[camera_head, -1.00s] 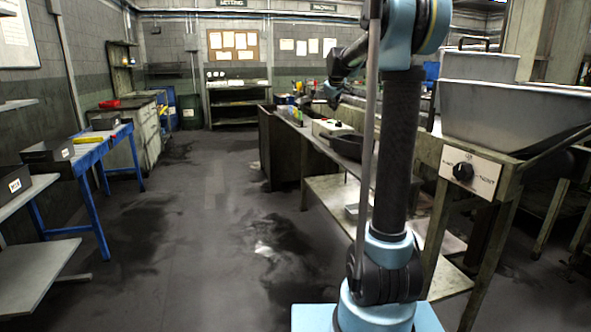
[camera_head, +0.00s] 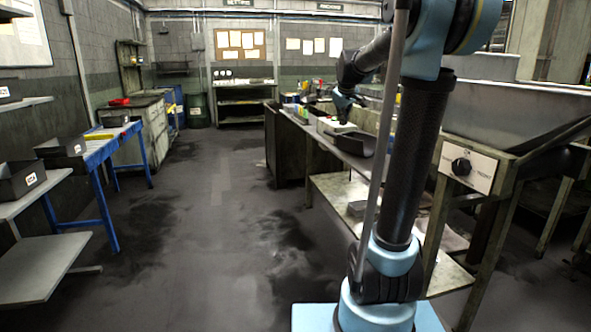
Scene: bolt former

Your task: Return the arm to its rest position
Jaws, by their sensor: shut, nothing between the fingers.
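My arm stands on its light-blue base at the lower right, its black column tilted to the right at the top. The upper arm reaches back leftward. The forearm hangs down to my gripper (camera_head: 344,116), which is small and dark in this view. My gripper is shut with nothing held, over or in front of the long workbench (camera_head: 318,138). Whether it touches anything there cannot be told. My column and grey rod hide part of the bench.
Dark trays (camera_head: 353,138) lie on the workbench. A blue table (camera_head: 98,148) and black bins (camera_head: 20,178) are at left. The floor aisle (camera_head: 205,235) between is clear.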

